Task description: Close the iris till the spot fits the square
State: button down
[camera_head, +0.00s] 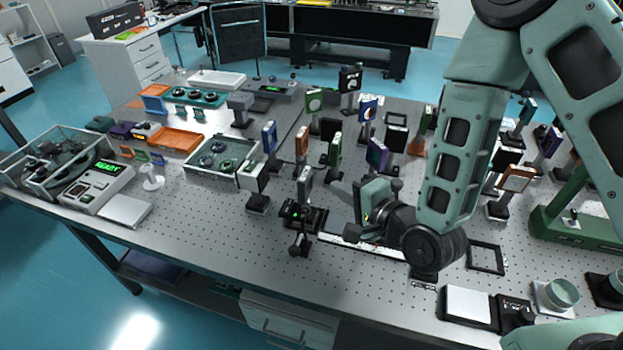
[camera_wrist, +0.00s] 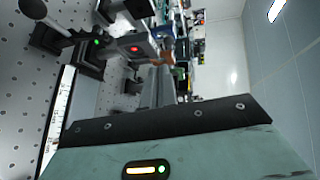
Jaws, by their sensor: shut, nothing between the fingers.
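My gripper (camera_wrist: 159,72) is shut and empty; its two fingers lie together in the wrist view. In the head view its body (camera_head: 377,200) is low over the table's middle. To its left stands a small black mount (camera_head: 296,211) with a green light, probably the iris; it also shows in the wrist view (camera_wrist: 88,50). A lever with a round knob (camera_wrist: 34,9) sticks out from it. Beside it a grey block (camera_wrist: 130,44) bears a red glowing spot (camera_wrist: 134,49). The fingers are apart from the mount. I cannot make out a square or the iris opening.
A white scale strip (camera_head: 360,243) runs along the perforated table (camera_head: 220,225) by the mount. Several upright optics mounts crowd behind my gripper, including a purple-framed one (camera_head: 377,154). An empty black frame (camera_head: 486,258) lies to the right. The front left of the table is mostly clear.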

aim_at(300, 167)
jog(key=b+x, duration=0.3)
jog(key=b, duration=0.5)
jog(key=shift+w+f+b, duration=0.2)
jog(key=shift+f+b, duration=0.05)
jog(key=shift+b, duration=0.05)
jog(key=b, duration=0.3)
jog(key=shift+a, duration=0.15)
jog(key=r+p+x, duration=0.1)
jog(key=x, duration=0.5)
jog(key=shift+w+a+r+p, duration=0.15)
jog(key=shift+w+r+p, duration=0.05)
jog(key=shift+w+p, duration=0.15)
